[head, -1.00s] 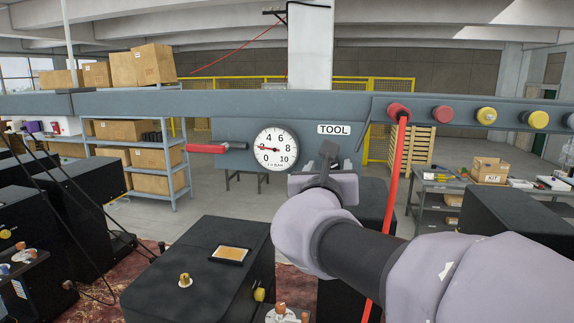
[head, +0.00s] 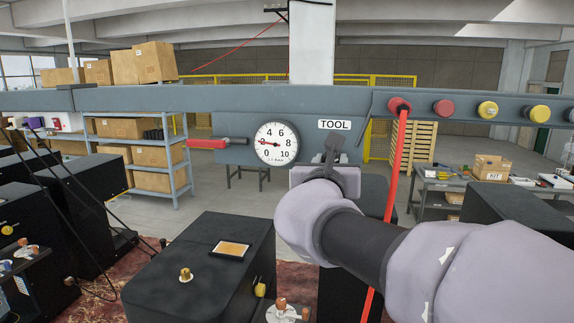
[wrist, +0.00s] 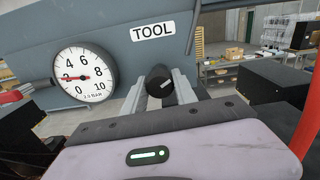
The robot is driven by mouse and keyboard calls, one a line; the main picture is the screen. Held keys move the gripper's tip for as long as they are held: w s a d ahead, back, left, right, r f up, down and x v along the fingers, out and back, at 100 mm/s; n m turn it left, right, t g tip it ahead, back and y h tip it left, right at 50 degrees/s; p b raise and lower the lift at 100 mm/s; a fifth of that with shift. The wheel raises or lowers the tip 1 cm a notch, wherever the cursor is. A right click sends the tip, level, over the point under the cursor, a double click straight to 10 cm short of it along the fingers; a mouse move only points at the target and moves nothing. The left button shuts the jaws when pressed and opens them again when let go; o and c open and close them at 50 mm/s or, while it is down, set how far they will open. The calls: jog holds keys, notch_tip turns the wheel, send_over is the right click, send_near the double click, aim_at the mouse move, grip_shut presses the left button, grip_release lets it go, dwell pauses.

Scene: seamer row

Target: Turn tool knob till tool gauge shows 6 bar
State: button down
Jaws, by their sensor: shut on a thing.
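The tool gauge (head: 276,143) is a round white dial on the grey beam, left of the TOOL label (head: 334,125). It also shows in the wrist view (wrist: 84,75), where its red needle points left, close to the 2, and the small readout looks like 2.0 bar.
A red-handled lever (head: 207,145) sticks out left of the gauge. A red hose (head: 396,180) hangs from the beam close to the right of my wrist. Red and yellow knobs (head: 487,110) line the beam further right. A black machine box (head: 190,260) stands below.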

jog(key=m+b, duration=0.1)
jog(key=b, duration=0.1)
jog(key=m+b, duration=0.3)
jog(key=shift+f+m+b, duration=0.3)
jog(key=shift+m+b, duration=0.1)
jog(key=m+b, duration=0.6)
jog(key=shift+a+r, duration=0.1)
jog(key=m+b, duration=0.4)
jog(key=m, duration=0.2)
jog(key=shift+m+b, duration=0.4)
jog(key=m+b, duration=0.3)
jog(key=m, duration=0.2)
jog(key=shift+r, duration=0.2)
jog(key=shift+m, duration=0.4)
jog(key=c, duration=1)
grip_release()
jog(key=shift+b, duration=0.3)
